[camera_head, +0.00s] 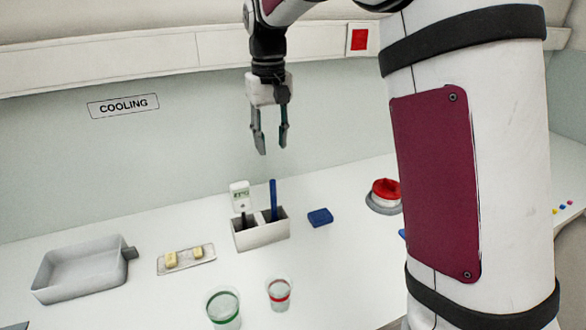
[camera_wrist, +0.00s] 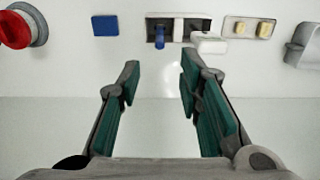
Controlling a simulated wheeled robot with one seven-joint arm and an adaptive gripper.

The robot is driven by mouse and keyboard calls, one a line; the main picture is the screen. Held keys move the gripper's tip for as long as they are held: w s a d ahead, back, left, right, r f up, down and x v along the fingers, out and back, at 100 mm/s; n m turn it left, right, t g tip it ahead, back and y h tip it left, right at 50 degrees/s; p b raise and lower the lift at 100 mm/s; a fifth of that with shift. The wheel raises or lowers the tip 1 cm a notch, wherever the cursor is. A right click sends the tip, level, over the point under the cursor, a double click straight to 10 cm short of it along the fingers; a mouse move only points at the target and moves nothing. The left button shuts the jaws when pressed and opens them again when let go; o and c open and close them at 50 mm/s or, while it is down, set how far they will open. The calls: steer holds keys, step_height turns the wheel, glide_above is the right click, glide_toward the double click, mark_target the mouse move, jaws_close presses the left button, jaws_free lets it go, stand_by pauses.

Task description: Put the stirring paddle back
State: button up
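A blue upright handle (camera_head: 273,200), which looks like the stirring paddle, stands in the right compartment of a white two-slot holder (camera_head: 262,237). Its lower end is hidden inside the holder. In the wrist view, the blue handle (camera_wrist: 159,38) is seen end-on in the holder (camera_wrist: 178,30). My gripper (camera_head: 271,148) is open and empty, pointing down in the air above the holder. Its fingers (camera_wrist: 161,70) are apart with nothing between them.
A blue block (camera_head: 320,217) and a red button on a grey base (camera_head: 385,194) are right of the holder. A tray with yellow pieces (camera_head: 205,254) and a grey basin (camera_head: 75,272) are left. Green-banded (camera_head: 223,309) and red-banded (camera_head: 279,293) cups stand in front. My arm hides the right side.

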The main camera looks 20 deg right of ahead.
steer(key=s+r+t, duration=0.1)
steer(key=s+r, duration=0.2)
steer(key=s, duration=0.5)
steer(key=s+r+t, duration=0.2)
steer(key=s+r, duration=0.1)
steer(key=s, duration=0.6)
steer(key=s+f+t, duration=0.2)
steer(key=s+f, duration=0.2)
steer(key=s, duration=0.9)
steer(key=shift+f, duration=0.2)
